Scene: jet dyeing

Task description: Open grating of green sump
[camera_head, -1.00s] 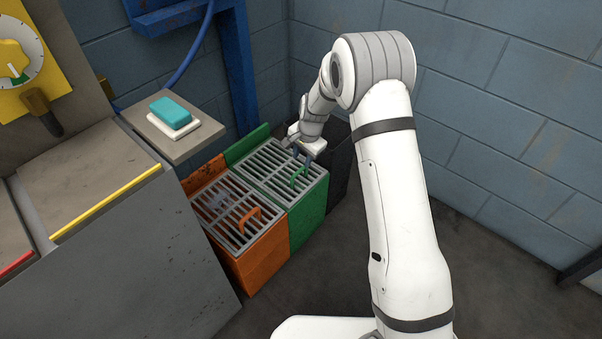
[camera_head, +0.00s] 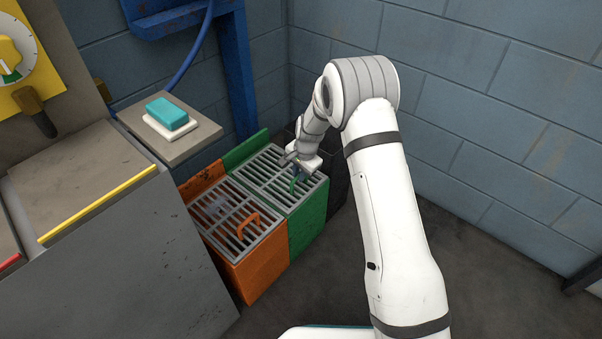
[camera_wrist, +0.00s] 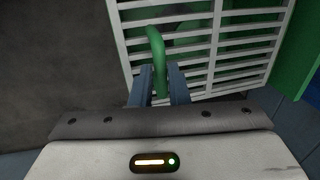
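The green sump (camera_head: 308,218) stands at the right of the orange one. Its grey grating (camera_head: 271,170) lies over the top and looks closed. The grating also fills the upper part of the wrist view (camera_wrist: 215,45). Its green handle (camera_wrist: 157,55) stands up from the grating, with its lower end between the two fingers of my gripper (camera_wrist: 161,82). The fingers are close on both sides of the handle, but whether they press on it is hard to tell. In the head view my gripper (camera_head: 296,168) is at the green handle, partly hidden by the wrist.
The orange sump (camera_head: 262,268) with its own grating and orange handle (camera_head: 249,224) adjoins on the left. A teal block (camera_head: 167,112) sits on a ledge above. A dark bin stands behind my wrist by the wall. Floor at the right is open.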

